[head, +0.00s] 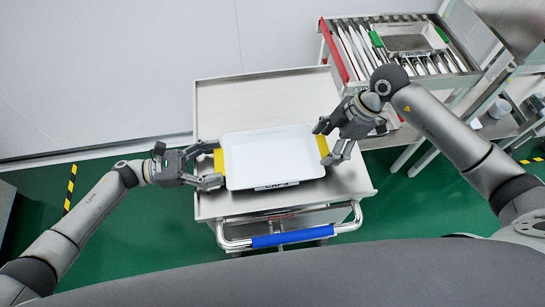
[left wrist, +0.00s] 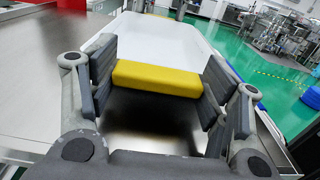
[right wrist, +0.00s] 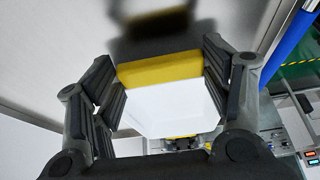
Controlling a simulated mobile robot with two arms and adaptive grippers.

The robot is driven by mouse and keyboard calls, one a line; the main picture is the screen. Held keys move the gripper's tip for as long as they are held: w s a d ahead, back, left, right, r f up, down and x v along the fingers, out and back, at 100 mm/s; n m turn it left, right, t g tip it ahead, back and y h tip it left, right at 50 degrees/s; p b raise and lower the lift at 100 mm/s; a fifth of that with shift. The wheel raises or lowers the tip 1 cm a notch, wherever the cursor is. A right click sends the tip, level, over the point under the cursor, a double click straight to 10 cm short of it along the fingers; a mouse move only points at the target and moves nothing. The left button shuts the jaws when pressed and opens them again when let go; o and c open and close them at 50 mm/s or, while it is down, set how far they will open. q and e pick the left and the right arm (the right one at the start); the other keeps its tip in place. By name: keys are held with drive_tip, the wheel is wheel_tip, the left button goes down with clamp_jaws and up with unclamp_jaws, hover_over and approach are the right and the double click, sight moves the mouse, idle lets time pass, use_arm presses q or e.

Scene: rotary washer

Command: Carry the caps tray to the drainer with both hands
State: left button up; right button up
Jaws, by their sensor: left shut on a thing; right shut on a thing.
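My left gripper (head: 217,166) is shut on the left yellow handle (left wrist: 157,78). My right gripper (head: 327,143) is shut on the right yellow handle (right wrist: 160,69). The drainer (head: 350,45) is a slatted metal rack at the upper right, beyond the cart, with a red edge on its left.
A metal tray with green handles (head: 408,38) lies on the drainer's slats. The cart has a blue push bar (head: 290,237) at its near side. Its top is bare behind the caps tray. A wall (head: 110,75) stands behind on the left.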

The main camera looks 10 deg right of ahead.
use_arm(q)
drive_tip(key=shift+r, duration=0.1)
use_arm(e)
drive_tip(key=shift+s, duration=0.1)
use_arm(q)
wheel_tip(320, 180, up, 5)
drive_tip(key=p, duration=0.5)
use_arm(e)
wheel_tip(320, 180, up, 5)
drive_tip(key=shift+f, duration=0.2)
idle(0.4)
